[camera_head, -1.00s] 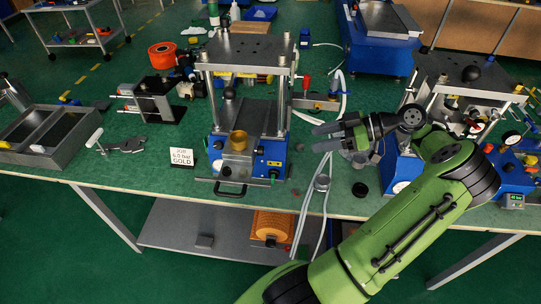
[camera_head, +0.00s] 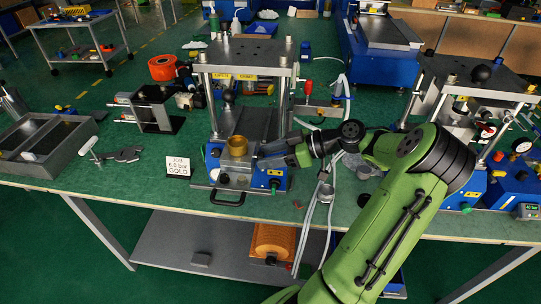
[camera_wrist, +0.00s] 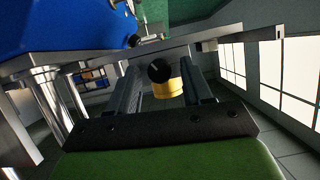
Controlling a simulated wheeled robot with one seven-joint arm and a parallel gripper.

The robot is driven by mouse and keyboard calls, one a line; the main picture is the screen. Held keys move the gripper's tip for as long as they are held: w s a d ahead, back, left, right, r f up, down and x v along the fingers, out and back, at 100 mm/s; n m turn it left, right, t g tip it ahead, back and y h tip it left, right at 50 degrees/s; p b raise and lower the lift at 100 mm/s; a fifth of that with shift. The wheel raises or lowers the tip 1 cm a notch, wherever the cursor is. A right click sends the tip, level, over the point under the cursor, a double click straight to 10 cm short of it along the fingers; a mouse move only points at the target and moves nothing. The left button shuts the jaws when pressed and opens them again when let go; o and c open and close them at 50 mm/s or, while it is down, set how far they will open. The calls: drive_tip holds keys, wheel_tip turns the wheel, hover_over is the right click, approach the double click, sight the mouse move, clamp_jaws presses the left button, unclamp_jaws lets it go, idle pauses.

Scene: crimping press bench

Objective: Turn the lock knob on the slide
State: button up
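The press (camera_head: 250,125) stands mid-bench with a blue base. Its slide (camera_head: 236,178) carries a gold cylinder (camera_head: 237,146) at the front. My gripper (camera_head: 262,152) is low at the press's right side, level with the cylinder and pointing left at it. In the wrist view, which looks upside down, my gripper's fingers (camera_wrist: 160,88) are apart. A round black knob (camera_wrist: 159,70) shows between them, in front of the gold cylinder (camera_wrist: 171,88). Contact with the knob cannot be told. In the head view I cannot make out this knob near my gripper.
The press's posts (camera_head: 284,105) rise behind my gripper. A handle (camera_head: 227,198) juts from the front, and a sign (camera_head: 178,167) stands to the left. Hoses (camera_head: 318,205) and a second press (camera_head: 480,85) are to the right.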

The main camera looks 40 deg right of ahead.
clamp_jaws()
drive_tip(key=shift+r+p, duration=0.1)
drive_tip(key=shift+p, duration=0.4)
drive_tip(key=m+y+p, duration=0.1)
drive_tip(key=m+p, duration=0.1)
drive_tip(key=p, duration=0.2)
drive_tip(key=m+g+y+p, duration=0.1)
drive_tip(key=m+p, duration=0.1)
drive_tip(key=p, duration=0.3)
drive_tip(key=shift+w+d, duration=0.15)
drive_tip(key=shift+f+g+y, duration=0.2)
drive_tip(key=shift+g+y, duration=0.1)
drive_tip(key=shift+o, duration=1)
unclamp_jaws()
